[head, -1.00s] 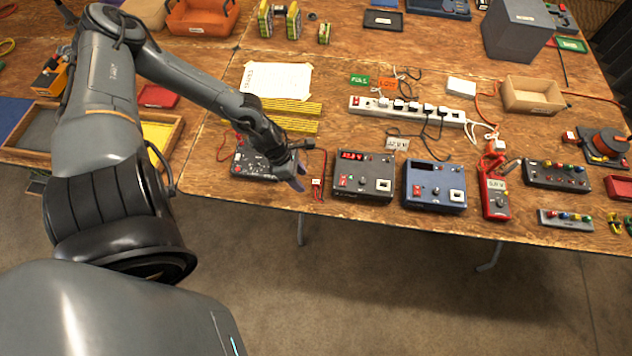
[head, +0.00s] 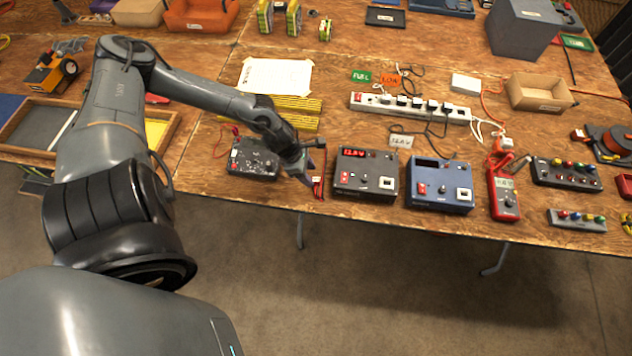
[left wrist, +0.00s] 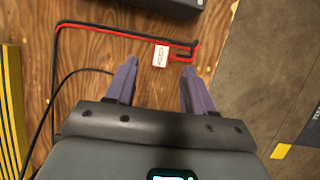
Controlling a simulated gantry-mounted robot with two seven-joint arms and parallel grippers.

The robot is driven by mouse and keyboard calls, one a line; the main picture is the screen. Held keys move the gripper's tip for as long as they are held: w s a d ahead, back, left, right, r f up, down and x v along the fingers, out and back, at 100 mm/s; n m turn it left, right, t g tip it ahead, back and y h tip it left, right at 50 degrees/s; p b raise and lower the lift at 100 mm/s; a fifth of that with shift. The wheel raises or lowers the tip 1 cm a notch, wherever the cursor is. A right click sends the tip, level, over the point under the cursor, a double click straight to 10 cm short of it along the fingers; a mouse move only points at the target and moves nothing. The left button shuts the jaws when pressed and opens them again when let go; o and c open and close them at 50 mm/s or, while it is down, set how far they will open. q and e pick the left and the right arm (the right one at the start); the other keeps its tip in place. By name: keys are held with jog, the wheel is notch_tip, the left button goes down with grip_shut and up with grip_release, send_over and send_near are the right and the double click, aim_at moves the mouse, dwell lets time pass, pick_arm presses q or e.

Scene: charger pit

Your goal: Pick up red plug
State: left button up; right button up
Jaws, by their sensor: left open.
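A red lead and a black lead (left wrist: 88,24) lie on the wooden table in the left wrist view, with a small white tag (left wrist: 160,56). Their ends meet near the tag; a separate red plug body is too small to make out. In the head view the red lead (head: 318,187) lies left of the black power unit. My left gripper (head: 309,172) is open and empty above the table's front edge. In the left wrist view its two purple fingers (left wrist: 160,66) stand apart, with the tag just beyond and between their tips. My right gripper is not in view.
A black power unit (head: 366,174) with a lit red display stands right of the gripper, with a blue unit (head: 439,184) beyond. A black box (head: 252,158) sits to the left. Yellow striped bars (head: 290,104) lie behind. The table ends close in front.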

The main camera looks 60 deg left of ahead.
aim_at(314, 179)
pick_arm(q)
jog(key=shift+b+x, duration=0.35)
jog(key=shift+x, duration=2.05)
grip_shut()
